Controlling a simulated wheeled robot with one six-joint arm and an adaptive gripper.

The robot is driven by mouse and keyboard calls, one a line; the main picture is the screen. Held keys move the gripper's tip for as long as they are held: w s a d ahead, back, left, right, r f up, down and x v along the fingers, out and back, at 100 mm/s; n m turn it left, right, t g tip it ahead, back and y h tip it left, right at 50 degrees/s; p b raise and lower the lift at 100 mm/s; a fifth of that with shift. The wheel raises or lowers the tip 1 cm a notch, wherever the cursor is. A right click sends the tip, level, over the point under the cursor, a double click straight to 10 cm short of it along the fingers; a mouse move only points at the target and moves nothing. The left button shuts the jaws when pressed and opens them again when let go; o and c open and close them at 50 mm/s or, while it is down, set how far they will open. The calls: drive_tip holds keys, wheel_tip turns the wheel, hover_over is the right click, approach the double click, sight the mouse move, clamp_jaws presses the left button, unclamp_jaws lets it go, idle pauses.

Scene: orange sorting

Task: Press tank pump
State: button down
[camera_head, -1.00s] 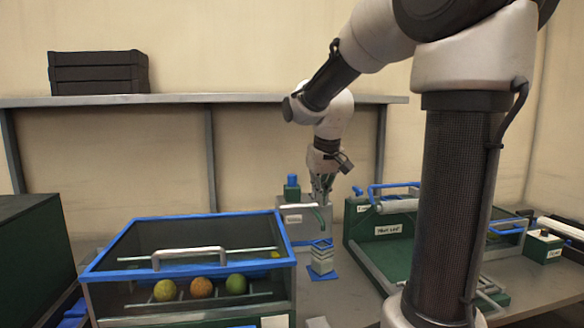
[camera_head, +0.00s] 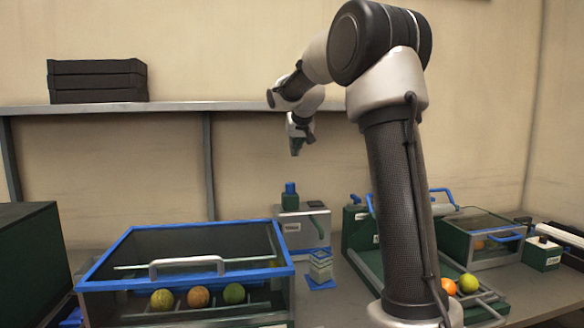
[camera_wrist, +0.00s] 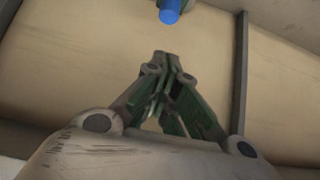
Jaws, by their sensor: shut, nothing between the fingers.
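The tank (camera_head: 302,235) is a pale grey box with a small label, standing on the table behind the blue-rimmed bin. Its pump (camera_head: 290,197) sticks up from the top left, with a green body and a blue cap. The blue cap also shows at the top edge of the wrist view (camera_wrist: 170,13). My gripper (camera_head: 296,151) is in the air above the pump, apart from it. In the wrist view my gripper's fingers (camera_wrist: 160,62) are together and hold nothing.
A bin with a blue rim (camera_head: 130,268) holds several citrus fruits at front left. A small blue-and-grey stack (camera_head: 320,266) stands before the tank. Green trays and a lidded box (camera_head: 483,240) are at right, with loose fruits (camera_head: 467,283). A shelf (camera_head: 205,107) runs behind.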

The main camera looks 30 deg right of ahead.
hover_over(291, 184)
wheel_tip(291, 184, down, 7)
drive_tip(key=shift+w+d, duration=0.1)
drive_tip(key=shift+w, duration=0.05)
wheel_tip(291, 184, down, 3)
drive_tip(key=shift+f, duration=0.4)
drive_tip(key=shift+f, duration=0.1)
drive_tip(key=shift+f, duration=1.8)
wheel_tip(291, 184, up, 4)
drive_tip(key=v, duration=1)
